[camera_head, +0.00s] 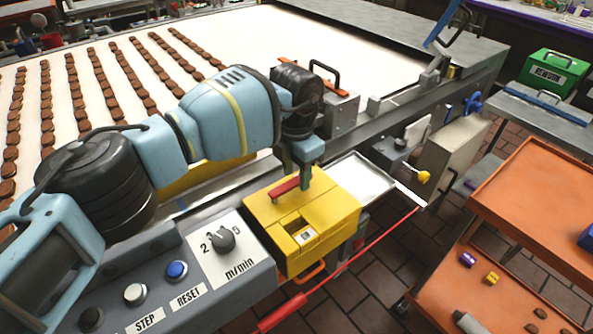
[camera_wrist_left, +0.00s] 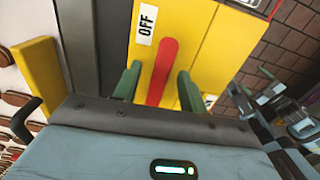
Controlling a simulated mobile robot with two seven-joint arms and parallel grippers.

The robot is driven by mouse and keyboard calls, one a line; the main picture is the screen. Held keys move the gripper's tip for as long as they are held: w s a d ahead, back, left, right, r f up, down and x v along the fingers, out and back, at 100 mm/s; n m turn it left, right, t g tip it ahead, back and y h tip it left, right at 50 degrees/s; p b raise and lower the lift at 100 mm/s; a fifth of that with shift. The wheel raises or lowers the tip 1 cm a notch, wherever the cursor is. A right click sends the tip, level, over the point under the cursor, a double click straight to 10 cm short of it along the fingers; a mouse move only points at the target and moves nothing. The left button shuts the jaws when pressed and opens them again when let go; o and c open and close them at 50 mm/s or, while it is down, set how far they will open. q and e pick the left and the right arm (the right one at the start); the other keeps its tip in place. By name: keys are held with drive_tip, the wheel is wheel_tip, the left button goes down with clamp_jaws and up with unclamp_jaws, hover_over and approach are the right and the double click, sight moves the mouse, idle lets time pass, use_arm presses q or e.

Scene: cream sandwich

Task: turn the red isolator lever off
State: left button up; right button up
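The red lever (camera_head: 285,188) is on top of the yellow isolator box (camera_head: 325,212). In the left wrist view the red lever (camera_wrist_left: 163,68) runs along the yellow face, its rounded far end beside a white OFF label (camera_wrist_left: 146,25). My left gripper (camera_head: 305,172) is at the lever in the head view. In the left wrist view its two green fingers (camera_wrist_left: 158,87) stand apart, one on each side of the lever, with yellow showing between. A second white label is mostly hidden behind the right finger. My right gripper is not in view.
A grey control panel with a speed knob (camera_head: 221,239) and a blue button (camera_head: 177,270) adjoins the box on the left. A metal tray (camera_head: 362,178) lies behind it. The conveyor (camera_head: 255,45) carries rows of brown biscuits. An orange cart (camera_head: 535,195) stands at right.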

sight(296, 179)
use_arm(q)
wheel_tip(296, 179, up, 6)
drive_tip(key=shift+r, duration=0.9)
drive_tip(key=shift+s+f, duration=0.1)
